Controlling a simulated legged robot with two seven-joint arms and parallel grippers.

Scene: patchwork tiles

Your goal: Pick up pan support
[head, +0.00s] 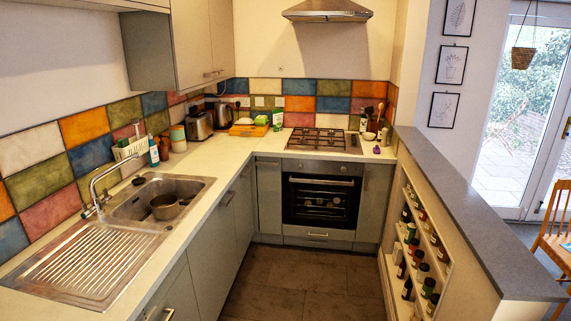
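The gas hob (345,149) is set into the far worktop, above the built-in oven. Dark pan supports (318,138) lie on top of it. They are small at this distance, and I cannot tell the separate grates apart clearly. Neither of my grippers shows in the head view.
The oven (320,200) is closed under the hob. A pot (165,207) sits in the sink (205,184) at left. A toaster (198,126), a kettle (223,115) and jars stand along the back left. A bottle rack (445,275) lines the right wall. The dark tiled floor (300,280) between is clear.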

